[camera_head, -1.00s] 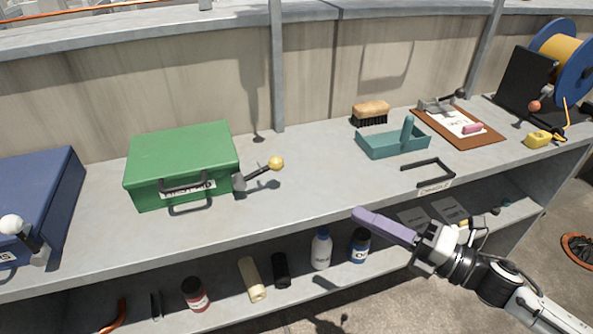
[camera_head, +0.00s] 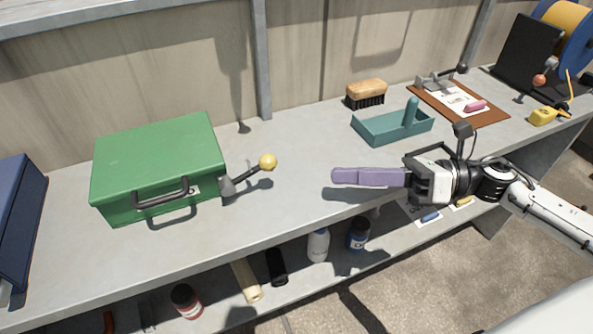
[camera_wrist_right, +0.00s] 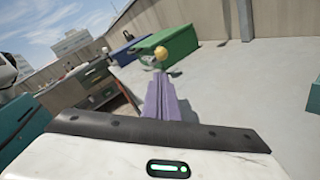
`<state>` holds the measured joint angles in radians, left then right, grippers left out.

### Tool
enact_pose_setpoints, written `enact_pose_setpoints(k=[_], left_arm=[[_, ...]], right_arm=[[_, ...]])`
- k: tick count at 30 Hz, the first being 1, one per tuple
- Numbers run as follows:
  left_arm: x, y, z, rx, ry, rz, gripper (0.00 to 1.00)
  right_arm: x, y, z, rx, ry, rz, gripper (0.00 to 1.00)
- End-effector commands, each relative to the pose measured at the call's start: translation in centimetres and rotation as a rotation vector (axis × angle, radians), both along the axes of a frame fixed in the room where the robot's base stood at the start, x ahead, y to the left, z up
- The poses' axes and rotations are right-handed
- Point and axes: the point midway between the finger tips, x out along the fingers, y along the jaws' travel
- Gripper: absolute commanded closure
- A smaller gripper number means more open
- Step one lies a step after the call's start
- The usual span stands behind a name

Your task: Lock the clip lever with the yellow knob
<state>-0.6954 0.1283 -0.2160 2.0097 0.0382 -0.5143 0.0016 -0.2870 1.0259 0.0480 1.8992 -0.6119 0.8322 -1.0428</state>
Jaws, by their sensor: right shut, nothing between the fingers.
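The clip lever (camera_head: 246,176) with the yellow knob (camera_head: 268,161) sticks out from the right side of the green first-aid case (camera_head: 160,165). It slants up and to the right. My right gripper (camera_head: 336,177) has long purple fingers, shut and empty, pointing left over the bench top. Its tips are to the right of the yellow knob with a clear gap between. In the right wrist view the shut fingers (camera_wrist_right: 162,100) point toward the yellow knob (camera_wrist_right: 161,53), with the green case (camera_wrist_right: 166,43) behind it. My left gripper is not in view.
The grey bench top (camera_head: 290,205) is clear between case and fingers. A teal tray (camera_head: 375,130), a brush (camera_head: 366,93) and a clipboard (camera_head: 480,112) lie further back right. A blue case (camera_head: 18,215) stands at the left. Bottles stand on the shelf below.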

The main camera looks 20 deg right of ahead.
Motion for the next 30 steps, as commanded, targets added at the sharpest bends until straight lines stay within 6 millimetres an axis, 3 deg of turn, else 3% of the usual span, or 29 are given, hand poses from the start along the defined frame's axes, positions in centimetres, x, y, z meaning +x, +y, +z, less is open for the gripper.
enact_pose_setpoints(k=[15, 21, 30], left_arm=[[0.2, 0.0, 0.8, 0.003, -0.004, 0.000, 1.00], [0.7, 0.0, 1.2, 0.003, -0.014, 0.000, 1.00], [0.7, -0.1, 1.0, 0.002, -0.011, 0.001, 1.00]], right_arm=[[3.6, 6.9, -0.3, 0.002, -0.001, 0.001, 1.00], [4.2, 8.1, -0.5, 0.001, -0.001, 0.000, 1.00], [4.2, 8.1, -0.6, 0.000, 0.001, 0.000, 1.00]])
